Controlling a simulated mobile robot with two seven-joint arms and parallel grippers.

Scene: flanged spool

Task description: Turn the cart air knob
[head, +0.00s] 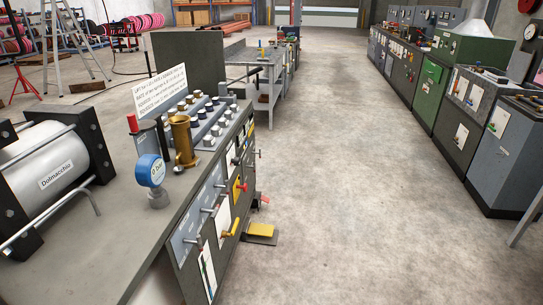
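A grey workbench-like cart (70,265) fills the left foreground. Its right side carries a panel with several handles, among them a red-tipped knob (242,187) on a yellow plate and a yellow-orange handle (231,229). Grey levers (192,240) stick out lower on the same panel. The labels are too small to read, so I cannot tell which knob is the air knob. A round blue gauge (151,171) stands on the bench top beside a brass cylinder (183,141). Neither of my grippers is in view.
A large white cylinder (45,165) in black end blocks lies on the bench top. Rows of capped knobs (205,115) stand behind the gauge. A yellow pedal (261,230) is on the floor by the cart. The concrete aisle (340,200) is clear; cabinets (440,85) line the right.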

